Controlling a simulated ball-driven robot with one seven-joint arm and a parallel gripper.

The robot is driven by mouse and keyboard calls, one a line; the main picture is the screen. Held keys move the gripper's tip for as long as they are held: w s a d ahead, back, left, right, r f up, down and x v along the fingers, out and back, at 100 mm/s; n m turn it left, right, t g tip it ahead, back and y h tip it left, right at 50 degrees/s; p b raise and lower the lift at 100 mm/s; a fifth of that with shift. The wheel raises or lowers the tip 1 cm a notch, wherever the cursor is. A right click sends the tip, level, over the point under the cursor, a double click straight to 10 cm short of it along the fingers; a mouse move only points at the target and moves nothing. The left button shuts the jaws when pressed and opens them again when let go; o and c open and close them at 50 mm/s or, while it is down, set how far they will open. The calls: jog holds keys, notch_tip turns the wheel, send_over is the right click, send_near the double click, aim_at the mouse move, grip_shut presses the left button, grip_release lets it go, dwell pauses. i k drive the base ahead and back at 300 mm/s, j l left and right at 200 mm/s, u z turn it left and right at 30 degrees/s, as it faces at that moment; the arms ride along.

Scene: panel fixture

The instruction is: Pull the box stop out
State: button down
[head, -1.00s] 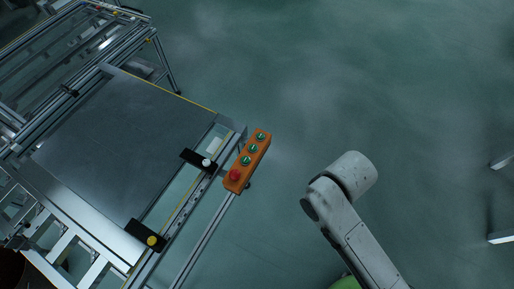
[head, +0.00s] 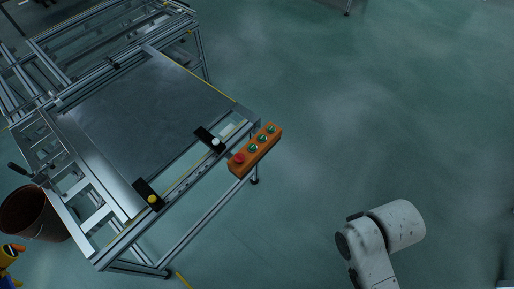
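The orange control box (head: 262,154) is fixed at the right front edge of the panel fixture. Its red stop button (head: 239,159) sits at the left end of the box's top face. Several green buttons (head: 262,139) run in a row to the right of it. Whether the red button is pressed in or out is too small to tell. My arm shows only as a white link at the lower right, apart from the box with open floor between them. My gripper is not in view.
The fixture's grey panel (head: 148,112) lies left of the box. Two black clamps carry a white knob (head: 215,141) and a yellow knob (head: 152,199). A dark bucket (head: 34,214) stands at the left. The floor (head: 370,120) right of the box is clear.

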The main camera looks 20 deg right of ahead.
aim_at(239, 158)
jog(key=i+l+u, duration=0.35)
jog(key=l, duration=0.25)
jog(key=i+l+u, duration=0.1)
jog(key=l+u, duration=0.25)
jog(key=l, duration=0.3)
jog(key=i+l+u, duration=0.1)
jog(key=l+u, duration=0.25)
jog(key=l, duration=0.35)
jog(key=l+u, duration=0.35)
jog(key=l, duration=0.35)
jog(key=k+l+u, duration=0.1)
jog(key=u, duration=0.25)
jog(key=k+l+u, duration=0.1)
jog(key=u, duration=0.3)
jog(key=l, duration=0.15)
